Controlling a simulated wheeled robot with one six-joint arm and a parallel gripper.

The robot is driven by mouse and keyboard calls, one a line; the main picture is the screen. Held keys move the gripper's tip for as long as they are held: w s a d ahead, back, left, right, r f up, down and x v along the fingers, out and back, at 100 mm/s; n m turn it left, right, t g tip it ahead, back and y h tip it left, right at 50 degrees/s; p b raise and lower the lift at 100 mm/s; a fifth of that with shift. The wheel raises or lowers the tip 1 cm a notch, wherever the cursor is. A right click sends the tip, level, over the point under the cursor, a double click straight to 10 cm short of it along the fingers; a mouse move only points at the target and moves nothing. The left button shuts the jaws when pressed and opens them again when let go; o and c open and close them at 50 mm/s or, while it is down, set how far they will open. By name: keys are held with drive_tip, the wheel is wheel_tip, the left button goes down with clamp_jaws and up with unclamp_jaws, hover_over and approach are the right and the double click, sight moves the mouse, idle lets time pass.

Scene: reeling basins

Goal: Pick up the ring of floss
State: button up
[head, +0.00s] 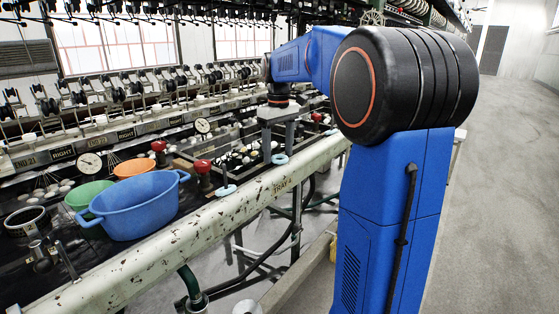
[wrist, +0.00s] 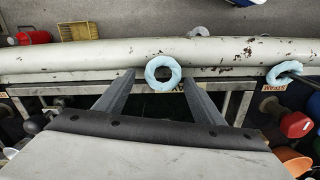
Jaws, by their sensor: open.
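A pale blue ring of floss (wrist: 150,67) shows in the wrist view between and just beyond my fingertips, over the inner edge of the white rail. In the head view the same ring (head: 280,159) lies at the rail's edge under my gripper (head: 278,138). My gripper (wrist: 160,80) is open and empty, with one finger on each side of the ring. I cannot tell whether the fingers touch it. A second pale blue ring (wrist: 275,80) lies farther right in the wrist view; in the head view this ring (head: 226,191) sits around an upright peg.
The long chipped white rail (head: 170,245) runs along the basins. A blue tub (head: 140,207), an orange bowl (head: 134,167) and a green bowl (head: 84,195) stand left. Red-topped handles (head: 203,167) rise near the rail. A red basket (wrist: 33,38) and yellow crate (wrist: 78,31) are on the floor.

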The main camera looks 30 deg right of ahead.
drive_tip(key=c, duration=0.7)
